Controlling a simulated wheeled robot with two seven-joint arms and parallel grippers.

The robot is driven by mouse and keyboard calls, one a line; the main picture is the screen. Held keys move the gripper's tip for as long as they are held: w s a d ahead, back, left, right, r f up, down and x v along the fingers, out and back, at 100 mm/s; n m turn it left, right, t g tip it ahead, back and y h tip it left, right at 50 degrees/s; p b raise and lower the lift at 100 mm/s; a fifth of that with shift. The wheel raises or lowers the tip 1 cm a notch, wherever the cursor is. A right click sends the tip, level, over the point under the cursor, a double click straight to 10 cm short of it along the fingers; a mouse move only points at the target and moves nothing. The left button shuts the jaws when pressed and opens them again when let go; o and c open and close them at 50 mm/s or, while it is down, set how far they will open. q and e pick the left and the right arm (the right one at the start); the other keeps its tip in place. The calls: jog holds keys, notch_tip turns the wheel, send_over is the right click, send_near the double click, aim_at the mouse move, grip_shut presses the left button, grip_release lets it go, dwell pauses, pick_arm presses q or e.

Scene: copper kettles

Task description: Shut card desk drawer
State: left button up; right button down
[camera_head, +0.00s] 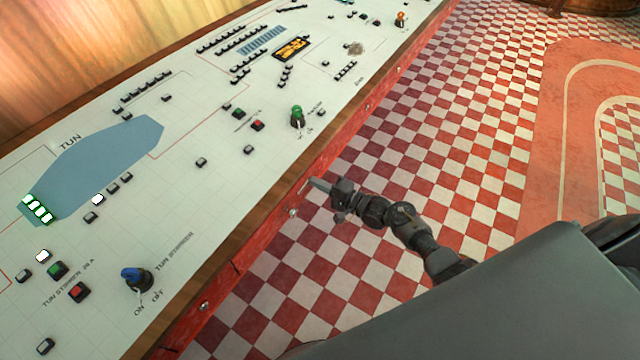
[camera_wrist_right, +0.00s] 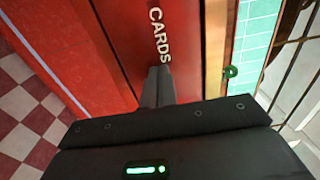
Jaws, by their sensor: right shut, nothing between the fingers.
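A red drawer front lettered "CARDS" (camera_wrist_right: 185,55) fills the upper middle of the right wrist view. My right gripper (camera_wrist_right: 158,76) is shut and empty, with its fingertips at this red front just below the lettering. I cannot tell whether they touch it. In the head view my right gripper (camera_head: 318,184) is at the red front side of the long control desk (camera_head: 190,200), its tips near the desk's edge. How far the drawer stands out cannot be told. My left gripper is not in view.
The white desk top carries several buttons, a blue-handled switch (camera_head: 135,277) and a green-handled switch (camera_head: 297,115). A red and white checkered floor (camera_head: 440,160) lies clear beside the desk. A copper vessel (camera_head: 595,6) stands at the far right.

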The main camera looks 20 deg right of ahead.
jog(key=v, duration=1.4)
